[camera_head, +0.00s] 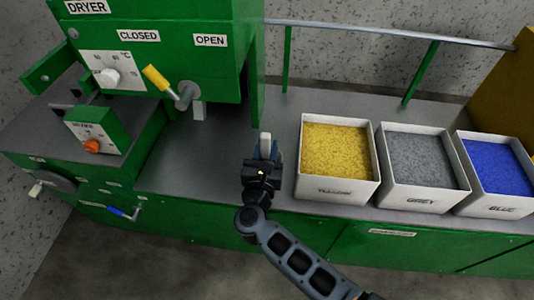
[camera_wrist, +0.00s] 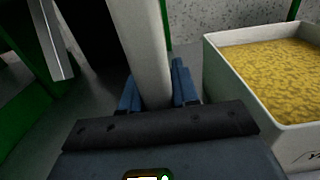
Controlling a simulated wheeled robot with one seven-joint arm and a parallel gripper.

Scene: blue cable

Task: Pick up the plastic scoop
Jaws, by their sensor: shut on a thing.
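My gripper (camera_head: 264,160) is above the grey counter, left of the yellow bin. Its blue fingers (camera_wrist: 158,92) are shut on a pale upright piece, which I take for the plastic scoop (camera_wrist: 142,45). In the head view the pale end of the scoop (camera_head: 265,141) sticks up between the fingers. The rest of the scoop is hidden by the gripper, and I cannot tell whether it touches the counter.
Open bins of yellow (camera_head: 337,150), grey (camera_head: 420,160) and blue granules (camera_head: 498,165) stand in a row at right. The green dryer (camera_head: 150,45) with a yellow-handled lever (camera_head: 157,78) stands at left. A metal rail (camera_head: 380,33) runs behind. The grey counter (camera_head: 190,165) is clear left of my gripper.

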